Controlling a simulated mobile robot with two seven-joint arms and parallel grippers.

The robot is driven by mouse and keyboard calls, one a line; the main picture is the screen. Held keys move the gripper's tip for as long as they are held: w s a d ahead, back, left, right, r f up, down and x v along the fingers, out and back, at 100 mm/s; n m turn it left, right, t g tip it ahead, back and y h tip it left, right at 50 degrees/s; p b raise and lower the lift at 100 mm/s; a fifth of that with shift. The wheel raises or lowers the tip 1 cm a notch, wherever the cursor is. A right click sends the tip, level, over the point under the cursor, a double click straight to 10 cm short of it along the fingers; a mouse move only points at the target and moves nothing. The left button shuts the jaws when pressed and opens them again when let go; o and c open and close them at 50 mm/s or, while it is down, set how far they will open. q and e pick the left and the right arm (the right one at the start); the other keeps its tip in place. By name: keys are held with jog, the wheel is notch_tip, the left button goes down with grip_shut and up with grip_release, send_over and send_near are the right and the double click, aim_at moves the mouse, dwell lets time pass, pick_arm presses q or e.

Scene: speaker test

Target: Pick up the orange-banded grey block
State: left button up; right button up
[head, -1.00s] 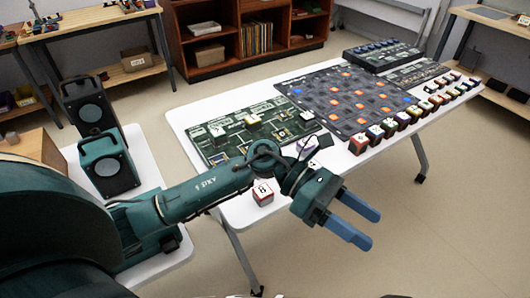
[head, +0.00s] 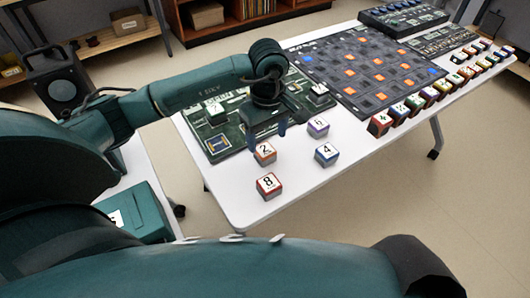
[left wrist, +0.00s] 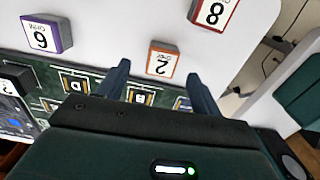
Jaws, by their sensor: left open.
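The orange-banded grey block (head: 264,154), with a white top marked 2, sits on the white table near its front edge, just off the green circuit board. In the left wrist view the same block (left wrist: 162,58) shows between and a little beyond the two fingertips. My left gripper (head: 268,134) is open and empty, pointing down just behind and above the block in the head view. I cannot tell exactly how high the fingertips are above it. My right gripper is not in view.
A red-banded block (head: 269,187) marked 8 is in front, a blue-banded block (head: 327,154) marked 4 to the right, a purple-banded block (head: 317,127) behind right. The green board (head: 222,142) and a dark checkered board (head: 366,72) lie behind. The table front is otherwise bare.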

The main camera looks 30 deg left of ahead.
aim_at(265, 150)
pick_arm(q)
jog(key=shift+s+a+f, duration=0.1)
jog(key=shift+a+f, duration=0.05)
jog(key=shift+f, duration=1.35)
jog(key=shift+a+f, duration=0.15)
jog(key=shift+f, duration=1.35)
jog(key=shift+c, duration=0.4)
jog(key=c, duration=1)
